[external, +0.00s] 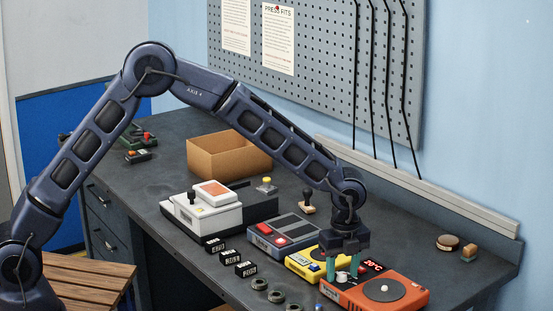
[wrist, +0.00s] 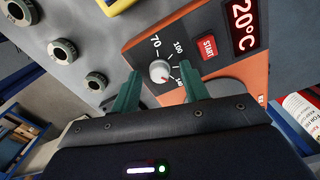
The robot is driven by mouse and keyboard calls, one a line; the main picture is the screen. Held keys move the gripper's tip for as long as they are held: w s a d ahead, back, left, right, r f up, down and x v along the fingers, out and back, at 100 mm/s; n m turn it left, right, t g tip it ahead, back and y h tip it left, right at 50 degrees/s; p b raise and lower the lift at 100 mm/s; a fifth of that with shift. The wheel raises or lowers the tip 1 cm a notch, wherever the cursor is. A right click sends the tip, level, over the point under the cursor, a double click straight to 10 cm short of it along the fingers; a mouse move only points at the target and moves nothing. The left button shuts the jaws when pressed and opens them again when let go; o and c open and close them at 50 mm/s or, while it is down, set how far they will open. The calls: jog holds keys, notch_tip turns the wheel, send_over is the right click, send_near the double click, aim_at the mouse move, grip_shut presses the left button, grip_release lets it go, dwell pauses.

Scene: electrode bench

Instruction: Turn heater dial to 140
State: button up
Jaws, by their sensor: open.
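The orange heater (external: 395,298) stands at the bench's front right and shows a 20°C display, also in the wrist view (wrist: 243,22). In the wrist view its white round dial (wrist: 159,71) has a small red mark toward the lower right. Labels 70 and 100 show around it; another label beside the right finger is partly hidden. My gripper (wrist: 162,82) is open, its green fingers on either side of the dial with gaps showing.
A yellow device (external: 305,262) and a grey device (external: 283,232) stand behind the heater. Several dark rings (external: 260,284) lie to its left. A cardboard box (external: 228,157) is farther back.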

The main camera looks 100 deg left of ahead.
aim_at(342, 274)
notch_tip(342, 274, up, 11)
dwell(0.5)
jog(key=shift+f, duration=0.1)
jog(key=s+d+r+n+t+y, duration=0.1)
jog(key=s+d+r+n, duration=0.2)
jog(key=s+d+r, duration=0.6)
jog(key=s+d+r+n+t, duration=0.1)
jog(key=s+d+r+n, duration=0.1)
jog(key=s+d+r, duration=0.8)
jog(key=s+d+f+n+t, duration=0.1)
jog(key=s+n, duration=0.1)
jog(key=s, duration=0.8)
jog(key=s+d+f+n, duration=0.1)
jog(key=s+d+n, duration=0.1)
jog(key=s, duration=0.8)
jog(key=s+d+f+n+t+h, duration=0.1)
jog(key=s+d+f+n, duration=0.1)
jog(key=s, duration=0.8)
jog(key=shift+s+d+n+t, duration=0.15)
jog(key=shift+s+n+t, duration=0.2)
jog(key=shift+n, duration=0.25)
